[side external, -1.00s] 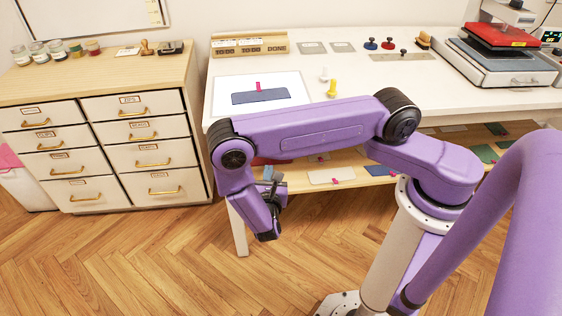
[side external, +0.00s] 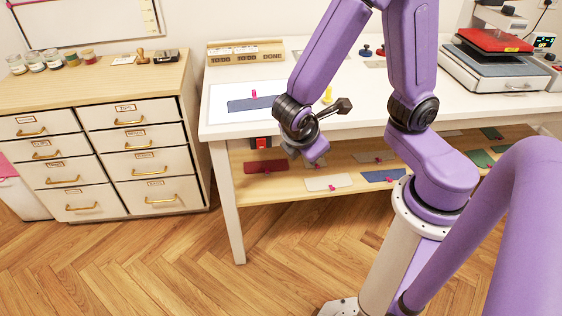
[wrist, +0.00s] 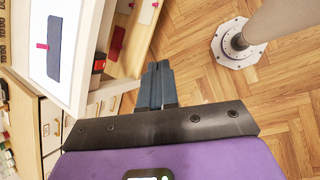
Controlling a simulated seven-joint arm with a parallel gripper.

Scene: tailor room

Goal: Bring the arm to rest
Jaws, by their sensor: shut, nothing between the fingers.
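My gripper (wrist: 153,68) is shut and empty in the wrist view. Its two dark fingers lie side by side, with floor and the table's shelf edge behind them. In the side view my wrist hangs in front of the white table's front edge, with my arm folded upward above it. The fingertips are hard to make out in that view. A dark blue fabric piece (side external: 250,104) with a pink clip lies on a white sheet (side external: 222,98) on the table, left of my wrist. It also shows in the wrist view (wrist: 54,52).
The white table (side external: 385,125) stands behind my wrist, with fabric pieces on its lower shelf (side external: 285,190). A drawer cabinet (side external: 150,95) stands left. A red-topped press (side external: 495,48) is at the back right. The wooden floor (side external: 180,265) in front is clear.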

